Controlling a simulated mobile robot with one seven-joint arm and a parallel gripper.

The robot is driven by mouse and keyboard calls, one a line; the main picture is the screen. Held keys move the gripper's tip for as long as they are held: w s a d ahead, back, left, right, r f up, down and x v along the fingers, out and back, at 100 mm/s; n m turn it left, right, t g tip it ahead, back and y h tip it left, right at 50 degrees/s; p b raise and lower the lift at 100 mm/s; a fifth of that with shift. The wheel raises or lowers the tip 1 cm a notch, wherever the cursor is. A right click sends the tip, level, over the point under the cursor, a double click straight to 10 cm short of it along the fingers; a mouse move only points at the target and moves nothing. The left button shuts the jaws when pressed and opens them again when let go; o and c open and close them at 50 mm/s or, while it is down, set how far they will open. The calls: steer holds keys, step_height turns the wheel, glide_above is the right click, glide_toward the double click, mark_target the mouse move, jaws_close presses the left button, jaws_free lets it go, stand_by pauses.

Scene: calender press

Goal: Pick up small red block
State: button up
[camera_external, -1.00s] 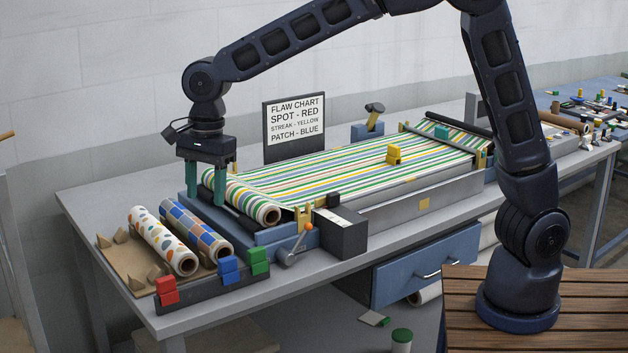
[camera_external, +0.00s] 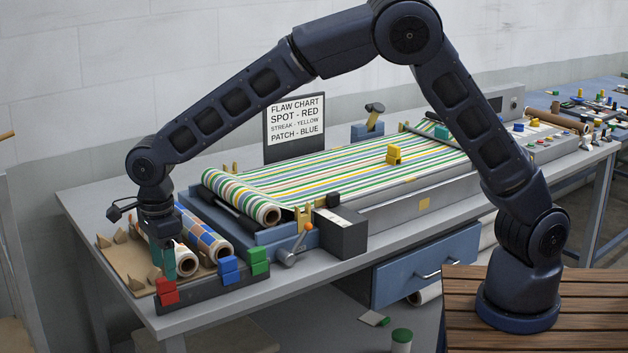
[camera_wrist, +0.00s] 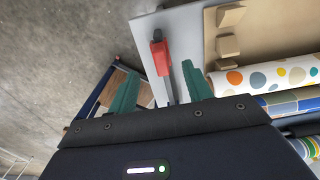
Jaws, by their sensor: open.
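The small red block (camera_external: 167,292) sits at the near-left end of the dark rack (camera_external: 200,296) at the table's front left corner. My gripper (camera_external: 162,272) points down just above and behind it. In the wrist view the red block (camera_wrist: 162,58) shows in the gap between the two green fingers of my gripper (camera_wrist: 163,70), a little beyond their tips. The fingers are spread and nothing is held. I cannot tell how far the fingertips are from the block's top.
A blue block (camera_external: 229,270) and a green block (camera_external: 259,261) sit further along the rack. Patterned rolls (camera_external: 204,237) lie on a brown board (camera_external: 121,262) with wedges, close behind my gripper. The striped roll (camera_external: 245,199) is on the press to the right.

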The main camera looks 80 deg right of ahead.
mark_target(167, 291)
steer(key=shift+w+f, duration=0.15)
steer(key=shift+f, duration=3)
steer(key=c, duration=1)
steer(key=shift+c, duration=0.3)
steer(key=shift+r, duration=0.15)
